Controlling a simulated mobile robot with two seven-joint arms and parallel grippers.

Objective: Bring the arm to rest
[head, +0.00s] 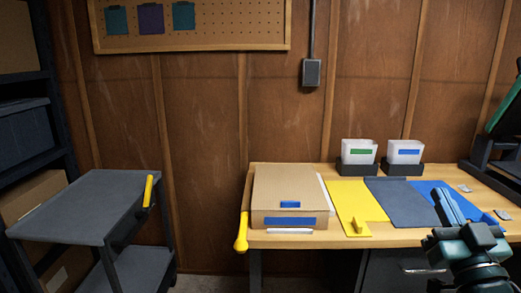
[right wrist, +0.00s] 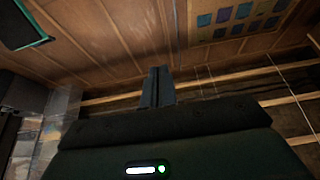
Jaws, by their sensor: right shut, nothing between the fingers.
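My right gripper (head: 446,205) is in the head view at the lower right, raised in front of the bench. Its two fingers are together and point up, with nothing between them. In the right wrist view the shut fingers (right wrist: 157,86) stand against the wooden wall, which looks tilted. My left gripper is in neither view.
The wooden bench (head: 295,241) bears a cardboard box (head: 285,190), a yellow mat (head: 346,200), a grey-blue mat (head: 400,203) and two white bins (head: 358,152) in dark holders. A grey cart (head: 85,205) stands left. Open floor lies between cart and bench.

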